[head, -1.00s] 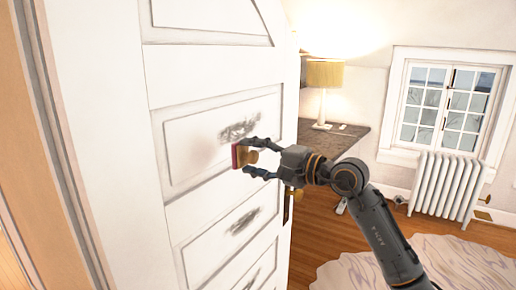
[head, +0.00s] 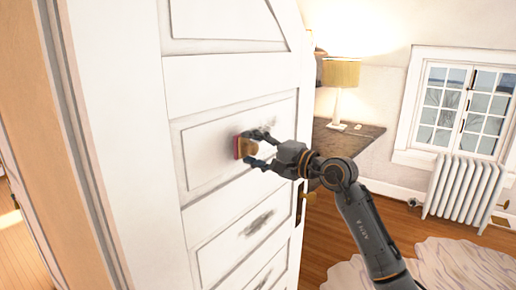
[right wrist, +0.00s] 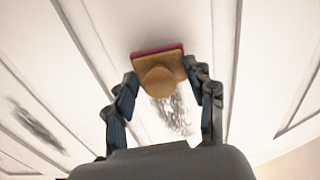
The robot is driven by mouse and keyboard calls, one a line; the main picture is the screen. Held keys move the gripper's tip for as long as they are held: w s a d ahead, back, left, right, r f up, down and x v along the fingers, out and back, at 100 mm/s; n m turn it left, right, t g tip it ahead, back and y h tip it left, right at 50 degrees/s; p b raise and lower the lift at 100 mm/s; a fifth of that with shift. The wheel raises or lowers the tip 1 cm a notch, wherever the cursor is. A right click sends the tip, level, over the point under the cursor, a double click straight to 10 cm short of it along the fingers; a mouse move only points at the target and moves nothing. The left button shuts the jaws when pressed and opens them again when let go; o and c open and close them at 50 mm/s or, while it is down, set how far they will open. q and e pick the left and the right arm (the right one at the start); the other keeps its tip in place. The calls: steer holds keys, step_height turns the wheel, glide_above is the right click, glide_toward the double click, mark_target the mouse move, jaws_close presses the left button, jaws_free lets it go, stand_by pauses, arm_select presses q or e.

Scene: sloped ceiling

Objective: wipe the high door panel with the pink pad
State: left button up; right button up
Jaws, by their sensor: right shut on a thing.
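The white door (head: 130,110) fills the left of the head view. Its high panel (head: 205,155) carries a grey smudge, partly hidden behind my right gripper; a dark smudge (right wrist: 175,112) shows beyond the pad in the right wrist view. The pink pad (head: 237,148) has a tan backing and round knob (right wrist: 160,82). My left gripper is out of view.
Lower panels bear dark smudges (head: 257,222). A brass door handle (head: 308,197) shows by my right forearm. Behind stand a dark desk (head: 335,142) with a lamp (head: 341,76), a window (head: 463,105) and a white radiator (head: 466,190). A pale rug (head: 455,265) lies on the wood floor.

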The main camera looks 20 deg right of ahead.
steer(key=shift+x, duration=0.9)
stand_by(0.6)
